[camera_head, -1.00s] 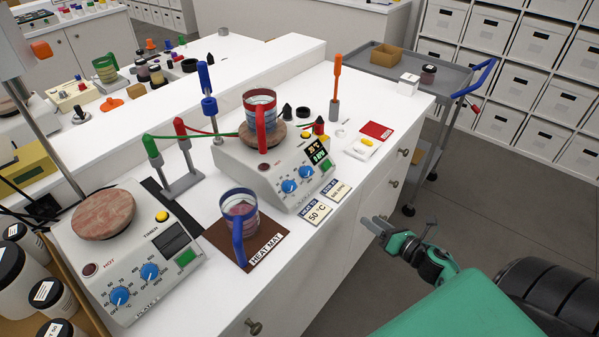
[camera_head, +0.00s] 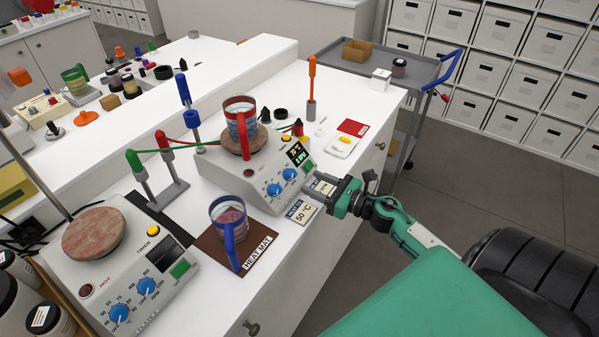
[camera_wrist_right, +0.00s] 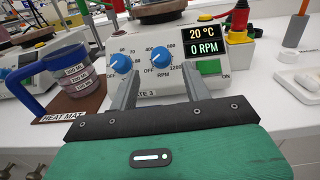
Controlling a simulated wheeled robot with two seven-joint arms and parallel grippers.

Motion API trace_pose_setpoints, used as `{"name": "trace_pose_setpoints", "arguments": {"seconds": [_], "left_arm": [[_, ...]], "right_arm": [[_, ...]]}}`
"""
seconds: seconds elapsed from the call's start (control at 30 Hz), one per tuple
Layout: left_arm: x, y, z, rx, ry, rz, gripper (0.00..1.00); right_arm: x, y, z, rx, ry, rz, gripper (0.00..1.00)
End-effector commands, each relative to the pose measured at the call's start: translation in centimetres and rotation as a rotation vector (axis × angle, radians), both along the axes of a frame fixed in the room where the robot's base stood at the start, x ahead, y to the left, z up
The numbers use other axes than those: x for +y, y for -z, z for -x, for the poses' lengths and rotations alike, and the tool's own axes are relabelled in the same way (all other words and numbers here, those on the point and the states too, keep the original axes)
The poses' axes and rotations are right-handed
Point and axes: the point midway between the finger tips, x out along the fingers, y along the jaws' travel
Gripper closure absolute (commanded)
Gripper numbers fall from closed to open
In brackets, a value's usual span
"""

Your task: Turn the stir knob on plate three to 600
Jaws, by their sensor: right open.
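Plate three (camera_head: 232,187) is a white hot plate at the middle of the bench. Its blue stir knob (camera_head: 289,174) is the right one on its front; in the right wrist view the stir knob (camera_wrist_right: 161,57) is marked RPM, with OFF, 400, 600 and 1200 around it. The display (camera_wrist_right: 205,38) reads 20 °C and 0 RPM. The blue heat knob (camera_wrist_right: 121,63) is to its left. My right gripper (camera_head: 315,178) is open and empty in front of the plate's right side. In the wrist view its fingers (camera_wrist_right: 160,78) are on either side below the stir knob, apparently apart from it.
A red-handled beaker (camera_head: 240,118) stands on plate three. A blue-handled beaker (camera_head: 229,217) stands on the heat mat (camera_head: 261,252). A 50 °C card (camera_head: 301,212) lies in front. Another hot plate (camera_head: 155,300) is at left. An orange-topped stand (camera_head: 312,85) is behind.

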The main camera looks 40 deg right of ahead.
Motion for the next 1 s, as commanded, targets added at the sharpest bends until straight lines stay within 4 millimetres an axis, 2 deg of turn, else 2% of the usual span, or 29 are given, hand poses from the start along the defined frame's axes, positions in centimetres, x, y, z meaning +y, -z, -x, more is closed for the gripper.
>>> {"name": "trace_pose_setpoints", "arguments": {"seconds": [0.2, 0.4, 0.8, 0.83, 1.0], "left_arm": [[0.1, -1.5, 0.0, 0.001, 0.001, -0.001, 0.64], [0.2, -2.1, 0.0, 0.001, 0.001, -0.002, 0.64], [0.2, -2.1, 0.0, 0.0, 0.0, -0.002, 0.64], [0.2, -2.1, 0.0, 0.0, 0.0, -0.002, 0.64], [0.2, -2.1, 0.0, 0.0, 0.0, -0.002, 0.64]], "right_arm": [[1.3, -0.4, -3.0, -0.001, 0.0, -0.002, 0.51], [2.0, -0.1, -4.6, 0.0, 0.001, -0.002, 0.51], [2.2, 0.0, -5.2, 0.0, 0.0, -0.001, 0.51], [2.2, 0.0, -5.2, 0.0, 0.0, -0.001, 0.53], [2.2, 0.0, -5.1, 0.0, 0.0, -0.001, 0.87]]}}
